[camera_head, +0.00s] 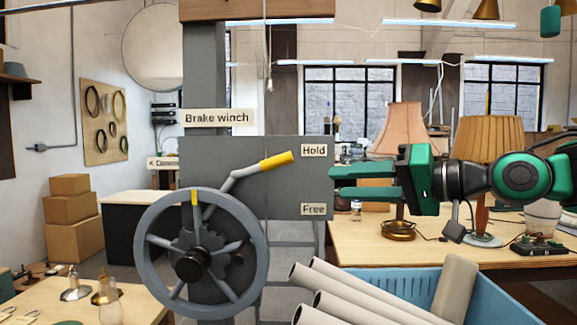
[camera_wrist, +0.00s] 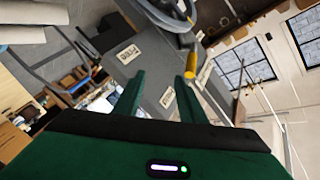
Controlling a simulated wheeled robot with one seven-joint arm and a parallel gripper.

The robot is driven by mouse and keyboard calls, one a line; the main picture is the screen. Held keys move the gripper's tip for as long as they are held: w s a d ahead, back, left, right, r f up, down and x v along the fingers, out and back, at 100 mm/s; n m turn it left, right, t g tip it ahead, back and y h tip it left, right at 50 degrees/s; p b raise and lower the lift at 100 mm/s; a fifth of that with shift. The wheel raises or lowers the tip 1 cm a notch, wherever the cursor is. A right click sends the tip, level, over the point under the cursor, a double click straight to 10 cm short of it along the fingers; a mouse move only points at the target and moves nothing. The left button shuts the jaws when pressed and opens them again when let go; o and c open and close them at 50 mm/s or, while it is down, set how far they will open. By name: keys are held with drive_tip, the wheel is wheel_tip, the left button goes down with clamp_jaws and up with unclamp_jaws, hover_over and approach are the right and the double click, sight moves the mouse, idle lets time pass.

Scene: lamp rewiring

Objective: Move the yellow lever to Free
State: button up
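The yellow lever (camera_head: 277,161) is a grey bent arm with a yellow grip on the brake winch's grey panel (camera_head: 240,183). Its grip points up and right, close to the Hold label (camera_head: 314,150). The Free label (camera_head: 314,209) is lower on the same panel. My gripper (camera_head: 335,182) is right of the lever grip, level with the space between the two labels, with its fingers apart and nothing between them. In the wrist view, the yellow grip (camera_wrist: 190,68) appears beyond the right fingertip, and the fingers (camera_wrist: 163,80) are spread. I see no contact with the lever.
A grey spoked handwheel (camera_head: 148,254) with a yellow mark stands below and left of the lever. Pale rolled tubes (camera_head: 340,291) stick up from a blue bin (camera_head: 500,288) below my gripper. A workbench with lamps (camera_head: 400,135) stands behind my arm.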

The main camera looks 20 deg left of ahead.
sight(291, 162)
drive_tip(key=a+r, duration=0.1)
drive_tip(key=a, duration=0.3)
drive_tip(key=a+r+g+y, duration=0.1)
drive_tip(key=a, duration=0.4)
drive_tip(key=a+r+y, duration=0.1)
drive_tip(key=a, duration=0.3)
drive_tip(key=shift+a+r+n+g, duration=0.3)
drive_tip(key=shift+a+r+n, duration=0.05)
drive_tip(key=shift+n, duration=0.05)
drive_tip(key=shift+c, duration=0.2)
